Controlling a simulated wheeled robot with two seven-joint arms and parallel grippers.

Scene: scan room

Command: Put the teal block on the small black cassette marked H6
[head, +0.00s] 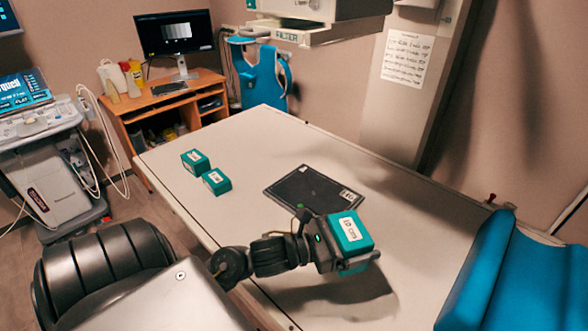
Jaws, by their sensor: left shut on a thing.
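A teal block (352,229) with a white label is held in my left gripper (343,252), which is shut on it. A shadow lies on the table below, so the block is off the tabletop. The black cassette (306,187) lies flat on the table just beyond the gripper, up and left of the held block. It has a small white label at its right corner, too small to read surely; the gripper and block sit close to its near edge in the picture. My right gripper is not in view.
Two more teal blocks (196,162) (217,181) with white labels stand on the left of the pale table (265,130). A blue cushion (480,270) lies along the right side. A scanner head (315,12) hangs above the far end. The table around the cassette is clear.

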